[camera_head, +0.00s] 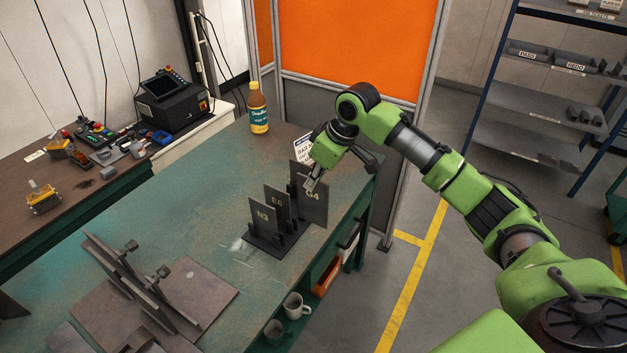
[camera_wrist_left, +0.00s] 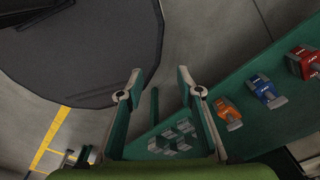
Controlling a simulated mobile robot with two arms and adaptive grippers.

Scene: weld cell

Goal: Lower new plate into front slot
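A dark rack (camera_head: 262,246) stands on the green worktable and bears upright dark plates. The plate marked N3 (camera_head: 264,228) is at its left and the plate marked E6 (camera_head: 277,212) is in the middle. The plate marked G4 (camera_head: 316,210) is upright at the right end of the row. My right gripper (camera_head: 312,184) is at its upper part and looks shut on it. Whether its lower edge is in a slot I cannot tell. My left gripper (camera_wrist_left: 160,85) is open and empty in the left wrist view, and is not in the head view.
A yellow-brown bottle (camera_head: 258,108) and a white sign (camera_head: 303,149) stand behind the rack. A dark fixture (camera_head: 140,285) lies at the front left. Mugs (camera_head: 297,305) sit below the table's right edge. The left wrist view shows coloured blocks (camera_wrist_left: 263,90) on a green surface.

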